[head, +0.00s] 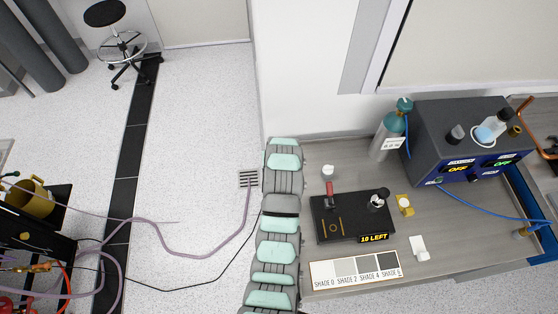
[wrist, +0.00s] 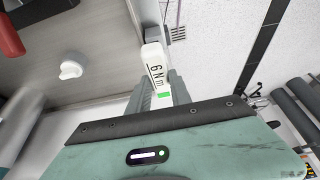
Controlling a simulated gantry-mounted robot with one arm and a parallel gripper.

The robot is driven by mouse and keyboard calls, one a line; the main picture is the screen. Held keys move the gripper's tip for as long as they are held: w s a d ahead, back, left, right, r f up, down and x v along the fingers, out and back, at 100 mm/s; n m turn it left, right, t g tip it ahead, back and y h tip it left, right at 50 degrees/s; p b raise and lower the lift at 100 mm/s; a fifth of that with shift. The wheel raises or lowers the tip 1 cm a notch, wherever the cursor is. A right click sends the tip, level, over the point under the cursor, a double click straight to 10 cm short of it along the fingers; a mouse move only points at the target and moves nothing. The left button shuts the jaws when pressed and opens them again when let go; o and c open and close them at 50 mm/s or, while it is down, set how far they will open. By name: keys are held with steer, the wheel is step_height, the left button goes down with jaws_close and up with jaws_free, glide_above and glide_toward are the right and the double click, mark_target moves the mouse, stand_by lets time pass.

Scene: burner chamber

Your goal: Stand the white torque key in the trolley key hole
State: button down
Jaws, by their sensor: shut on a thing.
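The white torque key (wrist: 154,62) shows in the wrist view, marked "6 Nm" with a green patch at its near end. My gripper (wrist: 166,92) is shut on it, with grey fingers at the key's marked end. The key's far end cannot be made out clearly. In the head view my grey and teal arm runs up the middle, and neither the gripper nor the key can be made out there. A black trolley-like stand (head: 38,218) with a brass-coloured cylinder is cut by the left edge; I cannot make out a key hole on it.
The grey bench (head: 340,265) at right holds a black box (head: 330,220) with a red lever, a shade strip (head: 355,271), a gas cylinder (head: 387,138) and a dark control unit (head: 450,140). A white knob (wrist: 73,66) is on the bench. Hoses (head: 190,254) cross the open floor. A stool (head: 118,45) stands far left.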

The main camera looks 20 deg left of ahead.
steer(key=shift+f+b, duration=0.6)
steer(key=shift+f, duration=0.8)
steer(key=c, duration=1.1)
jaws_free()
steer(key=shift+f, duration=0.1)
steer(key=b+v, duration=0.2)
steer(key=v, duration=0.9)
